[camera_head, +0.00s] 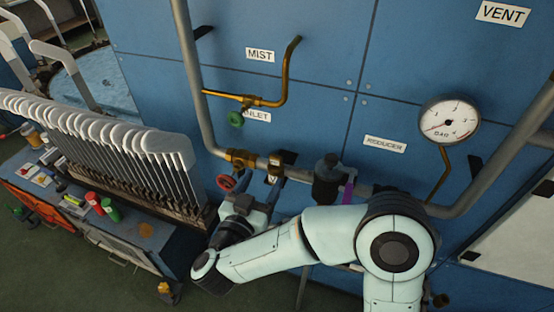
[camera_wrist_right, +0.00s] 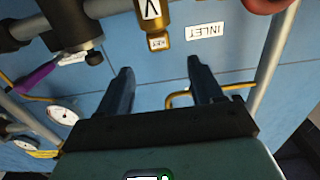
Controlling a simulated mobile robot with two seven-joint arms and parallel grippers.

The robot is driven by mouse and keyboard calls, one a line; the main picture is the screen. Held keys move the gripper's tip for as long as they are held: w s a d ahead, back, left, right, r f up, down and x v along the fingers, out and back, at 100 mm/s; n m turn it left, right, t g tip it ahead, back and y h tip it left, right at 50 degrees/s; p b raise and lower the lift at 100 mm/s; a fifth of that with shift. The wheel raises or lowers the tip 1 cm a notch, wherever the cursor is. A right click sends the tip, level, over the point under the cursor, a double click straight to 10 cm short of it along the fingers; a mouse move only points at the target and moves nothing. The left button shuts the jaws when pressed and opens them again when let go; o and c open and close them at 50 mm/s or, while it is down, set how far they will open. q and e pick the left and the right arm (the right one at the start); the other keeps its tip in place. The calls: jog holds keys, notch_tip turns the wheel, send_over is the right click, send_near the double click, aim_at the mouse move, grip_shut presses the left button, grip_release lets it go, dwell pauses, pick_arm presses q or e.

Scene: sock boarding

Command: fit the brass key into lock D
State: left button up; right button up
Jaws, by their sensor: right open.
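In the head view a brass body with a white label (camera_head: 274,166) sits on the grey pipe, right of a red handwheel. In the right wrist view this brass body (camera_wrist_right: 149,14) carries a white plate with a dark mark, and a brass end with a small tag that seems to read KEY (camera_wrist_right: 159,43) projects from it. I cannot tell whether that end is a separate key. My right gripper (camera_wrist_right: 160,66) is open and empty, its fingers pointing toward the brass end but apart from it. In the head view the right gripper (camera_head: 241,204) is below the pipe. No lock D marking is readable. My left gripper is not in view.
The grey pipe (camera_head: 190,75) runs along the blue panel. It carries the red handwheel (camera_head: 227,182) and a dark reducer body (camera_head: 327,182) with a purple lever (camera_head: 349,188). A gauge (camera_head: 449,119) is at right. A rack of grey boards (camera_head: 130,150) stands at left.

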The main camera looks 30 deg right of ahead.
aim_at(274, 160)
jog(key=p+x, duration=0.1)
jog(key=x, duration=0.8)
jog(key=shift+w+d+f, duration=0.15)
jog(key=shift+c, duration=0.3)
jog(key=c, duration=1)
jog(key=shift+c, duration=0.2)
